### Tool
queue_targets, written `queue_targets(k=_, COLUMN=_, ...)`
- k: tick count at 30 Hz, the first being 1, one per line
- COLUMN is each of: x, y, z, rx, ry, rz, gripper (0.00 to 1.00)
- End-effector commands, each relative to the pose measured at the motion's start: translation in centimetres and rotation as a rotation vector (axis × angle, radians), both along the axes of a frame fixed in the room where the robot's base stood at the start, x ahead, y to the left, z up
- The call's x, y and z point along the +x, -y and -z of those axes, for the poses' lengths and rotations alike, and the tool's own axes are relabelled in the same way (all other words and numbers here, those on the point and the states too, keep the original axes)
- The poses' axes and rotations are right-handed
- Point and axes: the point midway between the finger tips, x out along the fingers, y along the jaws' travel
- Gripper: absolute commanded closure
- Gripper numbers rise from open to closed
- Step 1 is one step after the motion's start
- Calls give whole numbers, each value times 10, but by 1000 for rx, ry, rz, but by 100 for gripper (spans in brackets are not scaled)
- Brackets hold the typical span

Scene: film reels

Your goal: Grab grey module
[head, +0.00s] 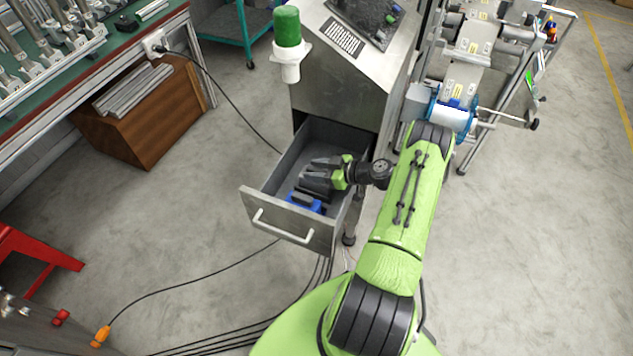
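An open grey drawer (262,212) with a white handle sticks out of the metal cabinet. My gripper (312,178) is inside the drawer opening, reaching in from the right, with its green part near the drawer's right wall. Dark grey shapes lie at and under the fingers. I cannot tell finger from grey module there, nor whether the gripper is open or shut. A blue object (303,203) with a dark part lies in the drawer, just in front of the gripper.
The metal cabinet (345,85) carries a green cylinder in a white holder (288,45). A brown wooden box (150,125) and a workbench are at the left. A metal rack with a blue-rimmed reel (450,115) stands at the right. Black cables cross the floor.

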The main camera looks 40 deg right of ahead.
Motion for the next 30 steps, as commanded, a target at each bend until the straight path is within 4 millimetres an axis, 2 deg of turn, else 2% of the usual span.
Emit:
queue_targets(k=1, x=0, y=0, z=0, rx=0, ry=0, rz=0, gripper=65)
queue_targets(k=8, x=0, y=0, z=0, rx=0, ry=0, rz=0, gripper=100)
queue_targets(k=22, x=0, y=0, z=-3, rx=-1, ry=3, rz=-1, gripper=100)
queue_targets(k=26, x=0, y=1, z=-26, rx=-2, ry=4, rz=-1, gripper=100)
queue_targets(k=30, x=1, y=1, z=-64, rx=-4, ry=4, rz=0, gripper=100)
